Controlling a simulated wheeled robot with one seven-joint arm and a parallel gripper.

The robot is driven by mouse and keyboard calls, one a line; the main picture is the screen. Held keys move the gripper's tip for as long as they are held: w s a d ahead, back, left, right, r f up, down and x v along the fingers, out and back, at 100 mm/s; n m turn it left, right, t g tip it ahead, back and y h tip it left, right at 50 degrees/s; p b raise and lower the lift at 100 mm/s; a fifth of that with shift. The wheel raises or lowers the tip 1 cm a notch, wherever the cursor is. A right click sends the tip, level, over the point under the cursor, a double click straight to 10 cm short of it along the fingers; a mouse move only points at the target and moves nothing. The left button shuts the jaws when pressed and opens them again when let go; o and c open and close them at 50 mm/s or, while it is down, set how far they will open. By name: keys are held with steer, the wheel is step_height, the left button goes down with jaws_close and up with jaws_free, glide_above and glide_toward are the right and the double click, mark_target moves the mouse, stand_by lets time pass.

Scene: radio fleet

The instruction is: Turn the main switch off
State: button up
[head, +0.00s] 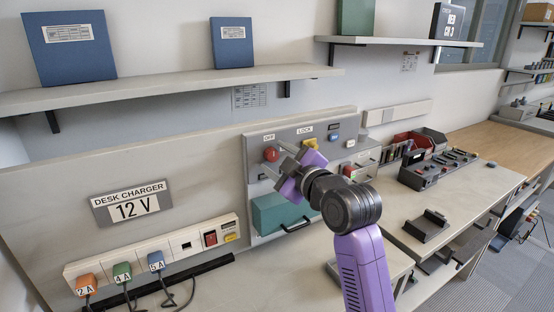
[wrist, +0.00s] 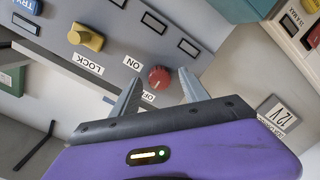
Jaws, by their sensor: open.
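A red knob (head: 271,154) sits on the grey wall panel (head: 250,138), under an OFF label. In the wrist view the red knob (wrist: 159,78) lies between ON and OFF labels; I cannot tell which way it is set. My gripper (head: 273,155) is open in front of the panel. In the wrist view its two fingers (wrist: 160,86) stand on either side of the knob in the picture, with nothing held. I cannot tell whether they touch it. A yellow handle (wrist: 86,37) labelled LOCK is beside the red knob.
A teal drawer or box (head: 280,212) with a black handle is below the knob. A power strip (head: 160,256) with coloured plugs and a red rocker switch (head: 210,238) is at left. A black device (head: 440,168) stands on the right bench. A shelf (head: 170,88) is above.

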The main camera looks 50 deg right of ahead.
steer(key=shift+s, duration=0.1)
steer(key=v, duration=0.7)
steer(key=shift+s+b, duration=0.3)
steer(key=shift+b, duration=0.05)
steer(key=shift+a+r, duration=0.1)
steer(key=shift+a, duration=0.05)
